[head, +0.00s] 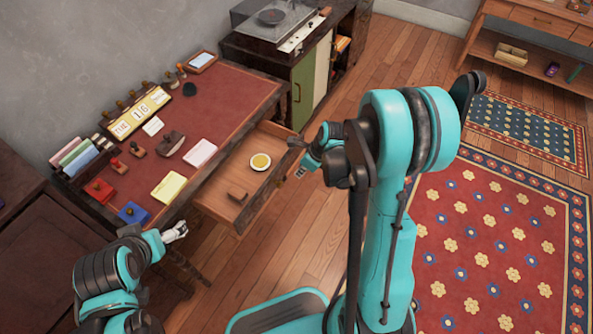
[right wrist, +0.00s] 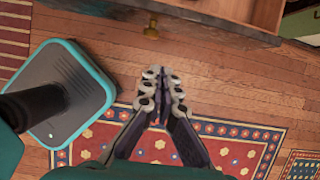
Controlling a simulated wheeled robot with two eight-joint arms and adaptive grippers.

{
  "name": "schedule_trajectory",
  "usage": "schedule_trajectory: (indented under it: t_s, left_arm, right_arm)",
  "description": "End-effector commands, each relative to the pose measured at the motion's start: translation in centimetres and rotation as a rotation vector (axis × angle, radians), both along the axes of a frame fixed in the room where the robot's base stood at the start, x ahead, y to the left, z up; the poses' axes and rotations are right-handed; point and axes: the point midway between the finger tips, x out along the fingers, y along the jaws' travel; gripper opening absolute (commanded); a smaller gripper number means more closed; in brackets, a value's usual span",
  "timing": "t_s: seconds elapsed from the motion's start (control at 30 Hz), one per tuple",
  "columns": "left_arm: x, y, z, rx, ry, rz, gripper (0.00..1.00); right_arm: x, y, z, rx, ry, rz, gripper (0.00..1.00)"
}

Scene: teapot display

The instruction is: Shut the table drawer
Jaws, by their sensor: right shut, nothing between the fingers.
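The wooden table drawer (head: 232,170) stands pulled out from the red-topped desk (head: 231,92). My right gripper (head: 302,170) is shut and empty, just outside the drawer's front on the right. In the right wrist view its fingers (right wrist: 161,76) are together below the drawer front (right wrist: 225,18) and its brass knob (right wrist: 151,27), with floor showing between. My left gripper (head: 178,232) is beside the desk's near front corner, away from the drawer; its jaws are too small to judge.
The desktop carries a calendar (head: 139,113), stamps, notepads and a framed card (head: 203,61). A record player cabinet (head: 302,79) stands beyond the desk. A patterned rug (head: 480,240) covers the floor at right. Bare wood floor lies in front of the drawer.

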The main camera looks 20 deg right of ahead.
Motion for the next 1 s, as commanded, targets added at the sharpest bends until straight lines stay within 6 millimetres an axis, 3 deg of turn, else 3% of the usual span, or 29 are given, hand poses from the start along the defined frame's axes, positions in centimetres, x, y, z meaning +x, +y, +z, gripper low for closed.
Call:
schedule_trajectory:
  t_s: [0.1, 0.37, 0.6, 1.0]
  left_arm:
    - [0.0, 0.0, -1.6, 0.000, 0.000, 0.000, 0.91]
    - [0.0, 0.0, -4.1, 0.000, 0.000, 0.000, 0.91]
    - [0.0, 0.0, -4.8, 0.000, 0.000, 0.000, 0.91]
    - [0.0, 0.0, -4.9, 0.000, 0.000, 0.000, 0.91]
  right_arm:
    - [0.8, 0.6, -2.9, -0.001, -0.001, 0.003, 0.00]
    - [2.4, 1.9, -7.9, -0.001, -0.001, 0.004, 0.00]
    - [4.9, 3.8, -7.3, -0.002, -0.002, 0.004, 0.00]
    - [5.4, 4.2, -7.1, -0.002, -0.001, 0.002, 0.00]
